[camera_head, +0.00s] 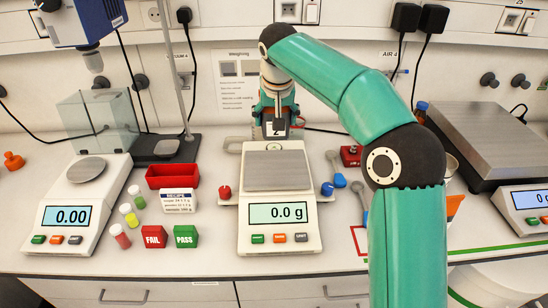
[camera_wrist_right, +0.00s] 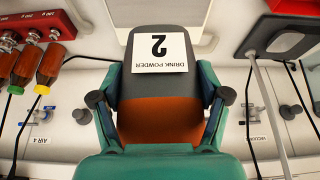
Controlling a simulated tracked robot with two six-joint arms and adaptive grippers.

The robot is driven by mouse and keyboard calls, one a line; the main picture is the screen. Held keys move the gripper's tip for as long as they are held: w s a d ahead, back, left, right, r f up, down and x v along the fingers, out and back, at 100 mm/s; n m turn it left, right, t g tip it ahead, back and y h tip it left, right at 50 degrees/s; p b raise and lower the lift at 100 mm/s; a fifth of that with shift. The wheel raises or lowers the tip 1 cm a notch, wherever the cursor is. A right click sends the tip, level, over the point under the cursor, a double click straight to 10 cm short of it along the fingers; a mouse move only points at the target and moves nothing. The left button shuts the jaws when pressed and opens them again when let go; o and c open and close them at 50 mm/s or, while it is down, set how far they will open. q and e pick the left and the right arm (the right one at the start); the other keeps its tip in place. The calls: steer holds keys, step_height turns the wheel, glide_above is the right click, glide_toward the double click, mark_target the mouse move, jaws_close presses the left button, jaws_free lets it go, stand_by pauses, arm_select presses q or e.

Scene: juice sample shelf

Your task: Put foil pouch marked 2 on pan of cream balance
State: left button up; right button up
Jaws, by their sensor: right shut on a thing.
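The foil pouch marked 2 (camera_head: 276,126) is dark with a white label. In the right wrist view the pouch (camera_wrist_right: 160,92) is grey and orange-brown, and its label reads "DRINK POWDER 2" upside down. My right gripper (camera_head: 276,112) is shut on it, with fingers on both sides in the right wrist view (camera_wrist_right: 159,98). It holds the pouch behind the pan, at the rear of the cream balance (camera_head: 280,238). The balance's square grey pan (camera_head: 277,170) is empty and its display reads 0.0 g. My left gripper is out of view.
A second balance (camera_head: 78,215) with a round pan, reading 0.00, stands at left. A red tray (camera_head: 172,177), small vials and FAIL (camera_head: 154,237) and PASS (camera_head: 186,236) blocks lie between. A large grey scale (camera_head: 488,140) stands at right.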

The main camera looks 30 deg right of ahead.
step_height(320, 180, down, 10)
steer(key=shift+f, duration=0.1)
stand_by(0.4)
steer(key=o, duration=1.4)
steer(key=shift+f+b, duration=0.1)
steer(key=shift+b, duration=0.2)
steer(key=shift+c, duration=0.2)
steer(key=v, duration=1.2)
steer(key=shift+s, duration=0.1)
